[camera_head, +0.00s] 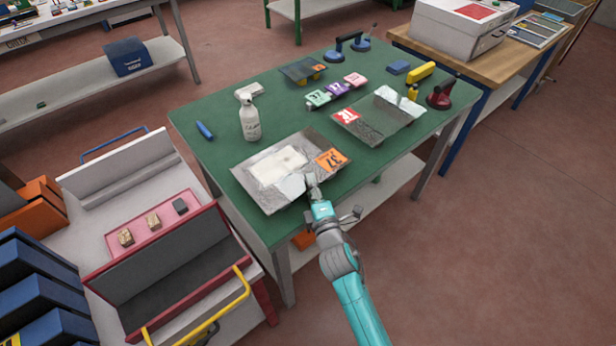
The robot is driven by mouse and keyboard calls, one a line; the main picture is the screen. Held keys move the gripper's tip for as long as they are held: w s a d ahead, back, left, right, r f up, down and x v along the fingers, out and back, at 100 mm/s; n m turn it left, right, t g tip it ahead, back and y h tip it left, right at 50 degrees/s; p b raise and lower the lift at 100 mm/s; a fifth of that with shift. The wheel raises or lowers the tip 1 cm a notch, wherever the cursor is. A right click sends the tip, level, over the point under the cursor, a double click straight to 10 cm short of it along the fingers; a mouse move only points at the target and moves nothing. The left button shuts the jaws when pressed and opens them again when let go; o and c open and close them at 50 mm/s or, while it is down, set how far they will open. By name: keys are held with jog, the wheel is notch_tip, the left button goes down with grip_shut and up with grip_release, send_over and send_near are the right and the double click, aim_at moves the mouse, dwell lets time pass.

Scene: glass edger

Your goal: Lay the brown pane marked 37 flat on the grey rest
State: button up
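A flat sheet-like thing (252,158) with an orange label reading 37 lies near the front of the green table. It looks grey and shiny rather than clearly brown, with a pale patch on its middle. My gripper (311,182) is at its front right edge, beside the label. The fingers are small and overlap the edge, so I cannot tell whether they touch or grip it. I cannot single out the grey rest for sure; a grey-lined red rack (165,268) stands on the white cart at the left.
A white spray bottle (250,118) stands behind the labelled sheet. A second sheet with a red label (365,130) lies to the right. Suction lifters, coloured tags and a dark plate (303,70) occupy the back of the green table (205,153). A yellow handle (205,322) edges the cart.

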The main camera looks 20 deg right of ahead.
jog(key=s, duration=0.8)
jog(key=shift+a, duration=0.35)
jog(key=shift+f, duration=0.1)
